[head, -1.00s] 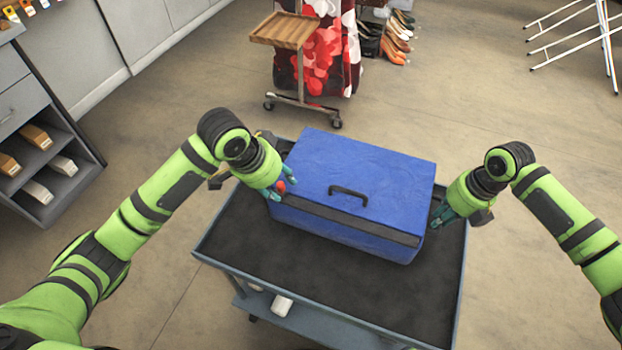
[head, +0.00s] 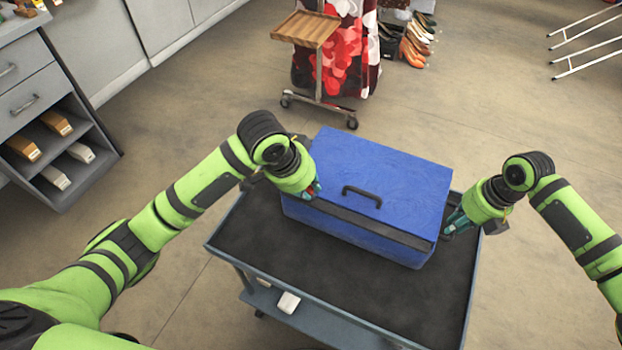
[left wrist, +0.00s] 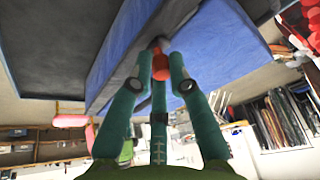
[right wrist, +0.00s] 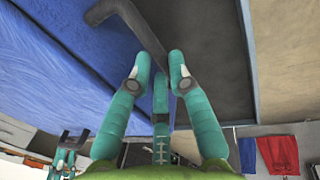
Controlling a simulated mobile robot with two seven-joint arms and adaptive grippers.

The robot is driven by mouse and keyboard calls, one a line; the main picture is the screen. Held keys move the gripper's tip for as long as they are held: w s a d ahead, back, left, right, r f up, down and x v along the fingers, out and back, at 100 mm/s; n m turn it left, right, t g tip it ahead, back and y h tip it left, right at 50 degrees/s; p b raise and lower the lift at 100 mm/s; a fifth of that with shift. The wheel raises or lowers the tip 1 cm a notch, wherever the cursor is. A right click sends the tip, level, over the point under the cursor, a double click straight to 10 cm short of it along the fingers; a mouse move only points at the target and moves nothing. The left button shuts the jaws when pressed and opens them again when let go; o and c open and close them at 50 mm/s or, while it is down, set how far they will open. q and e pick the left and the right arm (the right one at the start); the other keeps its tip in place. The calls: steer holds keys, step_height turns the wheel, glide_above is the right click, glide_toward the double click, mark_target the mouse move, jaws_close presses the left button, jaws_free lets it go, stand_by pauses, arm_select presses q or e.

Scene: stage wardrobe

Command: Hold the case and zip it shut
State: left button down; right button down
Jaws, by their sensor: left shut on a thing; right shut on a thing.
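The blue case (head: 380,175) sits on the cart's dark top, with a black handle (head: 362,194) on its lid. A dark band (head: 375,226) runs along the upper front edge, from my left gripper to the right corner. My left gripper (head: 312,190) is at the front edge near the left corner, shut on a small red-orange zip pull, which shows between its fingers in the left wrist view (left wrist: 159,66). My right gripper (head: 453,222) is at the case's right end, shut on a dark bent grip bar (right wrist: 128,28). The fingers partly hide both holds.
The grey cart (head: 330,290) has bare dark top in front of the case. A wooden-topped stand (head: 305,28) and a red floral garment (head: 345,55) are behind. A drawer unit (head: 35,100) stands at the left, and shoes lie on the floor at the back.

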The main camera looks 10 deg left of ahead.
arm_select(q)
steer(key=s+d, duration=0.1)
steer(key=d, duration=0.3)
steer(key=s+d, duration=0.1)
steer(key=d, duration=0.4)
steer(key=s+d, duration=0.1)
steer(key=d, duration=0.4)
steer(key=shift+s+d+r, duration=0.15)
steer(key=shift+s, duration=0.15)
arm_select(e)
steer(key=shift+a, duration=0.1)
arm_select(q)
steer(key=c, duration=1.2)
jaws_free()
steer(key=shift+v, duration=6)
